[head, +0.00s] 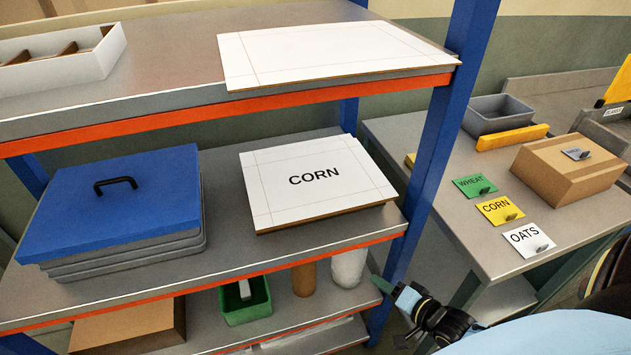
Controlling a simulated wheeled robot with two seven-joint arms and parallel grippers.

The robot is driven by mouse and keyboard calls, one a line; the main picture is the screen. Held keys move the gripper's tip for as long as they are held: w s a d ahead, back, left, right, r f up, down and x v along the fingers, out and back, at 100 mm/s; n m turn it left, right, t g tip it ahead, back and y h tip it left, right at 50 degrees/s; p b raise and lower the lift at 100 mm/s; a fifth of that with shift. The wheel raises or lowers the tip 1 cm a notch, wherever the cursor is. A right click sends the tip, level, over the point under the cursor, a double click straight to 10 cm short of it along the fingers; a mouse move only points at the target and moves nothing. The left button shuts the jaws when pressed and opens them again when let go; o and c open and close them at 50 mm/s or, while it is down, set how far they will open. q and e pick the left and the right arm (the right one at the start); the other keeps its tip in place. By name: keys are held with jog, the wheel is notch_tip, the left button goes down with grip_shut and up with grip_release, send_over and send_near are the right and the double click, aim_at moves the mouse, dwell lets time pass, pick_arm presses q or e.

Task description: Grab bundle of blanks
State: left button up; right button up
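A stack of flat white blanks marked CORN (318,180) lies on the middle shelf of a blue and orange rack, toward its right side. Its brown lower edge shows at the front. A similar plain white blank stack (335,54) lies on the top shelf, near the right post. My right gripper (388,291) is at the lower right, beside the rack's right post and below the middle shelf level, apart from both stacks. Its fingers are small and seen at an angle, so its opening is unclear. My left gripper is not in view.
A blue-lidded case (120,205) sits left on the middle shelf. A white divided tray (60,60) is on the top shelf. The rack's blue post (440,130) stands between the stacks and the right table (470,230), which holds a carton (568,168) and several labels.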

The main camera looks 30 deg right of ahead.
aim_at(331, 214)
jog(key=w+a+r+m+t+y, duration=0.2)
jog(key=r, duration=0.6)
jog(key=w+a+r+m+t+y, duration=0.1)
jog(key=w+r+m+t, duration=0.1)
jog(key=r, duration=0.5)
jog(key=x, duration=0.7)
jog(key=shift+s+a+r, duration=0.1)
jog(key=shift+a+r, duration=0.15)
jog(key=shift+r, duration=0.05)
jog(key=shift+x, duration=3.05)
jog(key=shift+f, duration=0.15)
jog(key=shift+c, duration=0.2)
grip_shut()
